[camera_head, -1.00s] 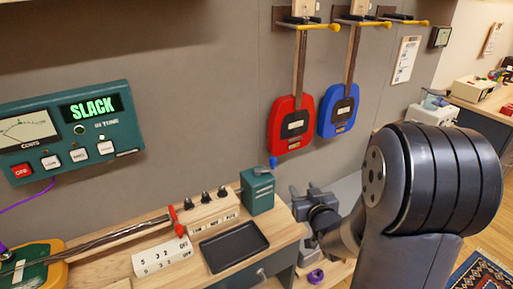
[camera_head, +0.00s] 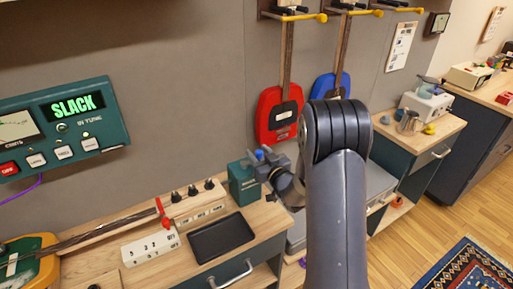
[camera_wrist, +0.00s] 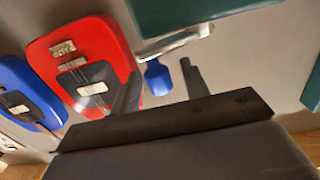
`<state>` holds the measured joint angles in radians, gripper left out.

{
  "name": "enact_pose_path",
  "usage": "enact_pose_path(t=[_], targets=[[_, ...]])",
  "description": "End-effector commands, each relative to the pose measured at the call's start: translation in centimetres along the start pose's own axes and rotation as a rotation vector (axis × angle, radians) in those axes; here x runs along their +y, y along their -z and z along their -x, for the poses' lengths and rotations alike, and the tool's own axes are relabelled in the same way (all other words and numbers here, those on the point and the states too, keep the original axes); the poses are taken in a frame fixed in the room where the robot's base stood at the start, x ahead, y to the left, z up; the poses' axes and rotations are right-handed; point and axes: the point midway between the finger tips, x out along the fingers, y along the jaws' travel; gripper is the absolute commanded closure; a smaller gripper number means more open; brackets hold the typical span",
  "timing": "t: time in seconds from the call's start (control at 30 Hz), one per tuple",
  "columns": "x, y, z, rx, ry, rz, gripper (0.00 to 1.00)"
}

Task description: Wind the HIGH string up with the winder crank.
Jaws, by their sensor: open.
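The winder is a dark green box (camera_head: 243,184) at the back right of the bench. Its crank has a silver arm (camera_wrist: 185,43) and a blue knob (camera_wrist: 157,78); the knob also shows atop the box's right side in the head view. My gripper (camera_wrist: 160,70) is open, with the knob between its spread fingers; I cannot tell whether they touch it. In the head view my wrist is beside the winder, partly behind my arm. The tuner (camera_head: 62,130) reads SLACK. An instrument with a yellow-green body (camera_head: 28,262) lies at the left, its neck toward the winder.
A black tray (camera_head: 221,238) and a white numbered block (camera_head: 151,246) sit on the bench, with a row of black pegs behind. A red instrument (camera_head: 278,115) and a blue one (camera_head: 328,88) hang on the wall. A side counter stands at the right.

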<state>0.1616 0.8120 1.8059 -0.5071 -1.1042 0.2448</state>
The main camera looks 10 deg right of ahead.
Motion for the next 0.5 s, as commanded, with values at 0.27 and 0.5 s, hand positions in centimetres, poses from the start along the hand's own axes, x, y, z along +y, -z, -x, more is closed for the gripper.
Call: enact_pose_path(t=[0.27,0.5], targets=[[0.0,0.0,-1.8,-0.001,0.0,-0.001,0.57],[0.0,-0.1,-1.8,-0.001,-0.001,-0.001,0.57]])
